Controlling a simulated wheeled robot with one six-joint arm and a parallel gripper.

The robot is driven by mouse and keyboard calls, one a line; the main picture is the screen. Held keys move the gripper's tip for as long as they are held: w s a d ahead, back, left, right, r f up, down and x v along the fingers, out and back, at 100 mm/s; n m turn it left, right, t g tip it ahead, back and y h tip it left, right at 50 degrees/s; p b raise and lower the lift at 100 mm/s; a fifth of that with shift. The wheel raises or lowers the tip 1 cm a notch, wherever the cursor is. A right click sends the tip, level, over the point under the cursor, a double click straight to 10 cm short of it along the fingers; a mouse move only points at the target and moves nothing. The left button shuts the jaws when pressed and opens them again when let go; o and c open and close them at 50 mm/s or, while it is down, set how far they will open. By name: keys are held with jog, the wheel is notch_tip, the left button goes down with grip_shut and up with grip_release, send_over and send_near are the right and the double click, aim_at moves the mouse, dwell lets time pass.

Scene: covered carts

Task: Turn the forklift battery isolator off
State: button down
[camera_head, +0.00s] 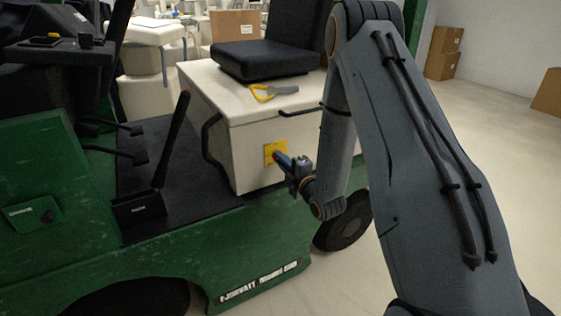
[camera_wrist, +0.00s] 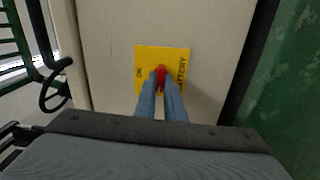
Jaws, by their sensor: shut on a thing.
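The battery isolator is a red knob (camera_wrist: 161,76) on a yellow plate (camera_wrist: 147,55) on the cream side of the forklift's seat box. The plate also shows in the head view (camera_head: 268,151). In the wrist view the plate bears the word "BATTERY" at its right and short lettering at its left. My gripper (camera_wrist: 161,84) has its two blue fingers on either side of the red knob, shut on it. In the head view my gripper (camera_head: 278,157) reaches the plate from the right. The fingers hide part of the knob, and its exact turn angle is hard to tell.
The cream seat box (camera_head: 240,112) carries a black seat (camera_head: 266,60) and a yellow-handled tool (camera_head: 270,91). A black handle bar (camera_head: 208,140) stands out at the box's left edge. The green forklift body (camera_head: 200,245) lies below. Open floor (camera_head: 480,130) is at the right.

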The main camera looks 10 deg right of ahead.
jog(key=shift+n, duration=0.5)
jog(key=c, duration=1.8)
grip_release()
jog(key=shift+c, duration=0.2)
jog(key=v, duration=0.8)
jog(key=shift+b, duration=0.4)
jog(key=shift+w, duration=0.1)
